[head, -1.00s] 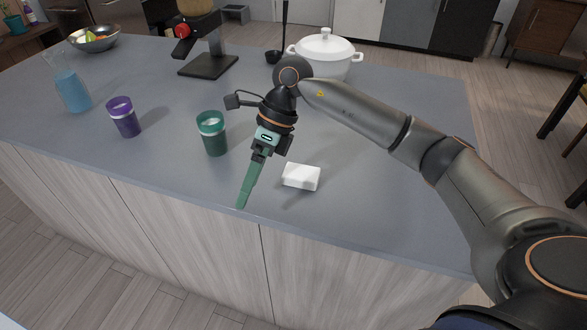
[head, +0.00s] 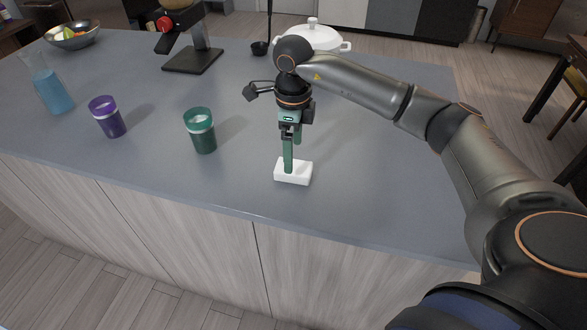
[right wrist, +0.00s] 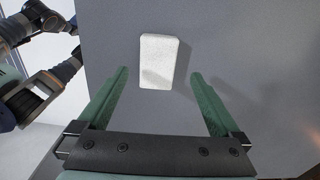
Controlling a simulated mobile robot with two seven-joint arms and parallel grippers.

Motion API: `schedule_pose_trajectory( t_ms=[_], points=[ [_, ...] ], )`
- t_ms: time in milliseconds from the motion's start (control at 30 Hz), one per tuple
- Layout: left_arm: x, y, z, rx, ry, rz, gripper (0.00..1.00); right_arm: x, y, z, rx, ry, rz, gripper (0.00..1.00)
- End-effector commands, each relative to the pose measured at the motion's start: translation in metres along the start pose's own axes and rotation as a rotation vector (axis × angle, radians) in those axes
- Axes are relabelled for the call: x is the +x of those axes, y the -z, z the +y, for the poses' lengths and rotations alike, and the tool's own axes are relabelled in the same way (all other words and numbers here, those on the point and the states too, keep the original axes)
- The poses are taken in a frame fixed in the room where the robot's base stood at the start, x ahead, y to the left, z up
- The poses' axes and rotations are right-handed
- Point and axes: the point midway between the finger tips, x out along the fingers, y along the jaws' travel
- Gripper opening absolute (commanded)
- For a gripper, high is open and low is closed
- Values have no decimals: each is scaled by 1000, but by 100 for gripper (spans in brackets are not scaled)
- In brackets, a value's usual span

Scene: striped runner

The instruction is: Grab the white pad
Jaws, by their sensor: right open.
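The white pad (head: 293,174) is a small white block lying flat on the grey counter, near its front edge. It also shows in the right wrist view (right wrist: 158,61), ahead of the fingertips and between their lines. My right gripper (head: 290,168) points down over the pad in the head view, and its green fingers hide part of it. In the right wrist view the gripper (right wrist: 159,74) is open and empty, with its two fingers wide apart. I cannot tell whether a finger touches the pad. My left gripper is not in view in the head view.
A green cup (head: 201,132) and a purple cup (head: 107,117) stand left of the pad. A flask with blue liquid (head: 52,93), a fruit bowl (head: 73,38), a dark machine (head: 190,50) and a white pot (head: 312,40) stand farther off. The counter right of the pad is clear.

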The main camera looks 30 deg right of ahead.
Motion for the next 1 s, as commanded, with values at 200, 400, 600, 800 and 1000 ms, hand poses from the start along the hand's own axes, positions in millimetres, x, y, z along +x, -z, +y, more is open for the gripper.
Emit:
schedule_pose_trajectory(
  t_ms=[200,400,600,800,1000],
  points=[
    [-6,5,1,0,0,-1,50,33,2,4,1,-4,2,100],
    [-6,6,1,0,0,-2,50,44,2,4,1,-1,0,100],
    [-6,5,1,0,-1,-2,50,44,2,4,0,-1,0,96],
    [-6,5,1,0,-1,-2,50,44,2,4,0,-1,0,73],
    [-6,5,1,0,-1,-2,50,43,2,4,0,-1,0,50]
  ],
)
